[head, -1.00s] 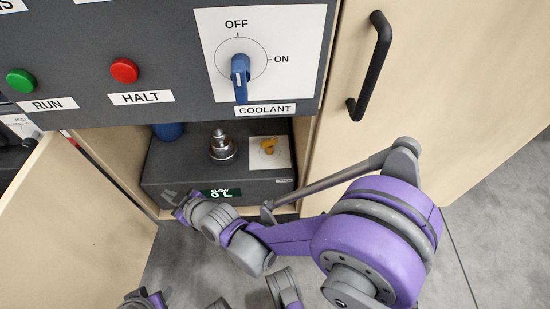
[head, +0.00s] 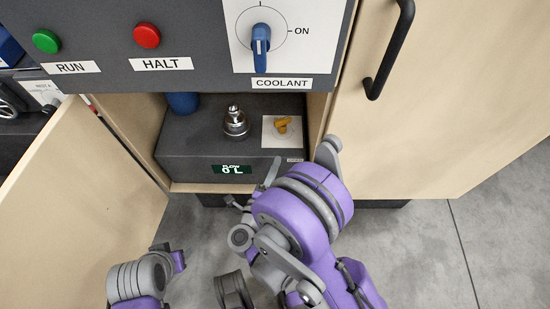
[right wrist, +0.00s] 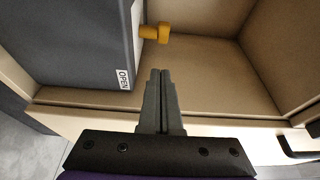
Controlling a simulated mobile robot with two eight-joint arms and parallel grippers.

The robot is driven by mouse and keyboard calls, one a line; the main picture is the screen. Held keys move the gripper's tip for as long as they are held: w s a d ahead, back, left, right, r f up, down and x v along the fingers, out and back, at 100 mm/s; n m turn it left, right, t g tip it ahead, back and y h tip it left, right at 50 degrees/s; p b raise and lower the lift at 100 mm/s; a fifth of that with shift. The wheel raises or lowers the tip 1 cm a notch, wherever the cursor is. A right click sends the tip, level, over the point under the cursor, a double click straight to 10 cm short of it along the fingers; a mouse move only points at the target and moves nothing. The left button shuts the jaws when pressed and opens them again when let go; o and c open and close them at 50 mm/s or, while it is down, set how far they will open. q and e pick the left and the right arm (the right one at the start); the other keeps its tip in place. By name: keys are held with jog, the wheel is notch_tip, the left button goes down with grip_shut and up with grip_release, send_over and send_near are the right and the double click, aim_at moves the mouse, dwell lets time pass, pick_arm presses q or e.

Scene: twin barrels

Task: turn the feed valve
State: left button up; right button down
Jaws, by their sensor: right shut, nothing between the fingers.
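The feed valve appears to be the yellow knob (head: 282,124) on a white plate on top of a dark grey box (head: 180,170) inside the open cabinet. In the right wrist view the yellow knob (right wrist: 155,33) sticks out past the box's edge, near an "OPEN" label. My right gripper (right wrist: 161,72) is shut and empty, its fingertips a short way from the knob and apart from it. In the head view my right arm's purple joints largely hide this gripper. My left arm's wrist (head: 137,281) is low at the left; its jaws are unclear.
A metal fitting (head: 235,122) and a blue cylinder (head: 182,102) stand left of the knob. The control panel (head: 200,70) overhangs the opening. An open door (head: 85,200) stands at the left; a closed door with a black handle (head: 388,60) is at the right.

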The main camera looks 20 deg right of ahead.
aim_at(282, 125)
jog(key=x, duration=0.7)
jog(key=shift+w+d+p, duration=0.2)
jog(key=shift+p, duration=0.15)
jog(key=w, duration=0.2)
jog(key=shift+w+a, duration=0.25)
jog(key=shift+w, duration=0.05)
pick_arm(q)
jog(key=shift+s+r, duration=0.1)
jog(key=shift+r, duration=0.4)
pick_arm(e)
jog(key=shift+w+a, duration=0.15)
jog(key=shift+w, duration=0.55)
